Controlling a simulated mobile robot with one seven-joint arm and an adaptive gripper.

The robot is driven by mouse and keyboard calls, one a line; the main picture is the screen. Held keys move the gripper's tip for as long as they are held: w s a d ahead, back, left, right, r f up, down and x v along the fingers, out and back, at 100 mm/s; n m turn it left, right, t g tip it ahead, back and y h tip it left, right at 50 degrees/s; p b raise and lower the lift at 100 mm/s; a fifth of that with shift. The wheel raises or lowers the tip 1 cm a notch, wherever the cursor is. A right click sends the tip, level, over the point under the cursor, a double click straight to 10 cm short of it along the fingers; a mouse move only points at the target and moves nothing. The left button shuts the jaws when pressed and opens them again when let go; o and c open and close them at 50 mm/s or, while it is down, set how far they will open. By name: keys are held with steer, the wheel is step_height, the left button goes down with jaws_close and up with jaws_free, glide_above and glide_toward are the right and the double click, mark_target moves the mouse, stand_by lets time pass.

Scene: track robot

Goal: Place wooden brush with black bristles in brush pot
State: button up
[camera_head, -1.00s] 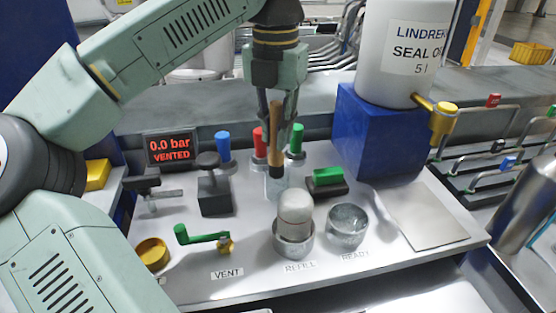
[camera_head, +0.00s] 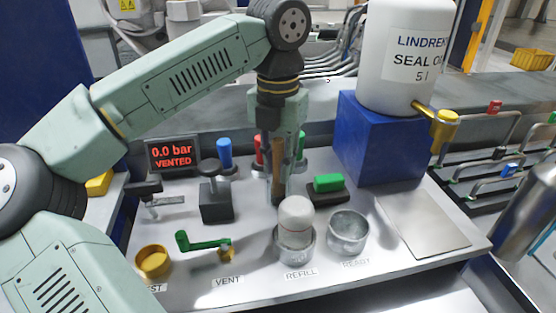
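The wooden brush (camera_head: 278,158) is upright, its brown handle between the dark fingers of my gripper (camera_head: 280,188), which appears shut on it. The gripper points straight down over the middle of the panel. The brush's lower end and bristles are hidden or too small to make out. I cannot identify the brush pot with certainty; a pale, clear-looking vessel under the brush in the earlier view is now mostly hidden by the fingers. I cannot tell whether the brush is inside it.
A white-domed part stands in the REFILL cup (camera_head: 296,257), close in front of my gripper. The READY cup (camera_head: 348,247) is empty. A green-topped block (camera_head: 328,183) and a red-handled valve (camera_head: 258,150) flank the gripper. A blue block (camera_head: 378,150) carries a white oil tank (camera_head: 395,85).

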steer(key=shift+o, duration=1.4)
step_height(320, 180, up, 12)
steer(key=shift+r, duration=0.25)
